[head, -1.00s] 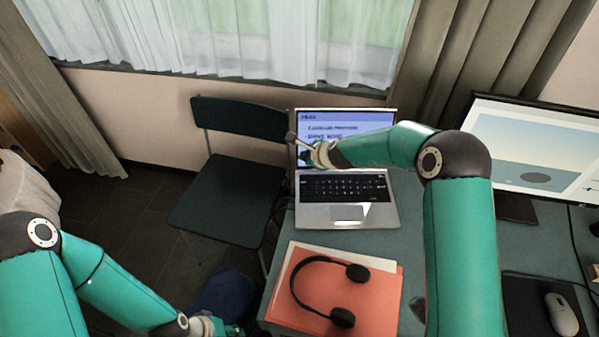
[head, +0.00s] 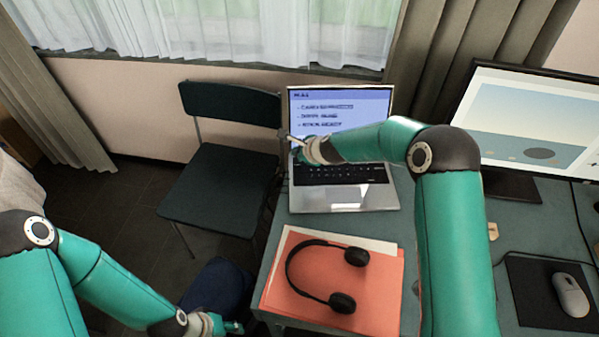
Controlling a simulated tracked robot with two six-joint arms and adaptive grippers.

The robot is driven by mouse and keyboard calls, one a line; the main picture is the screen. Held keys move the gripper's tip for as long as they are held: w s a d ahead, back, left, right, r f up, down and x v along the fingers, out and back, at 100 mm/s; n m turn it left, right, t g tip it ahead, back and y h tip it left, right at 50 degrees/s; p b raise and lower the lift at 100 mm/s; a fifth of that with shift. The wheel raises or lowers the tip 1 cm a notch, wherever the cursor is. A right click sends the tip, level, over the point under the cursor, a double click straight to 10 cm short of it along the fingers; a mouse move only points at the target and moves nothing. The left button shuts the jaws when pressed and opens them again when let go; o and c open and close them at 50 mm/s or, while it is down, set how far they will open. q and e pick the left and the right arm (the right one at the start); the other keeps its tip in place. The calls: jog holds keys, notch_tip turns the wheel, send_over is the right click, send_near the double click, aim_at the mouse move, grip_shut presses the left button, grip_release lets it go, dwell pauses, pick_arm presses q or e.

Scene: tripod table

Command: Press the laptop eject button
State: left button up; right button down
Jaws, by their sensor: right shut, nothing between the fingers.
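An open silver laptop (head: 375,197) stands on the green table, with a lit screen (head: 365,106) showing lines of text and a black keyboard. My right gripper (head: 292,141) is shut and empty at the laptop's left edge, by the lower left of the screen and the keyboard's back corner. I cannot tell whether it touches the laptop. My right forearm hides part of the lower screen and keyboard. No eject button can be made out. My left gripper (head: 232,327) is low at the bottom, left of the table, away from the laptop; its fingers are too small to read.
Black headphones (head: 341,302) lie on an orange folder (head: 375,290) in front of the laptop. A monitor (head: 530,120) stands right, with a mouse (head: 570,295) on a dark pad (head: 530,300). A dark chair (head: 222,185) stands left of the table.

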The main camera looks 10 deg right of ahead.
pick_arm(q)
jog(key=shift+f+b, duration=0.85)
jog(key=shift+f, duration=0.5)
pick_arm(e)
jog(key=shift+f, duration=1.3)
pick_arm(q)
jog(key=shift+f, duration=0.1)
pick_arm(e)
jog(key=shift+f, duration=0.1)
pick_arm(q)
jog(key=shift+f+b, duration=0.2)
jog(key=shift+b, duration=0.1)
pick_arm(e)
jog(key=shift+f, duration=0.25)
pick_arm(q)
jog(key=shift+f+b, duration=0.3)
pick_arm(e)
jog(key=shift+f, duration=0.25)
pick_arm(q)
jog(key=shift+r+p, duration=0.7)
jog(key=shift+r, duration=0.05)
pick_arm(e)
jog(key=shift+r, duration=0.7)
jog(key=shift+r, duration=0.1)
notch_tip(320, 180, up, 5)
jog(key=p, duration=0.5)
pick_arm(q)
notch_tip(320, 180, up, 5)
jog(key=shift+f, duration=0.1)
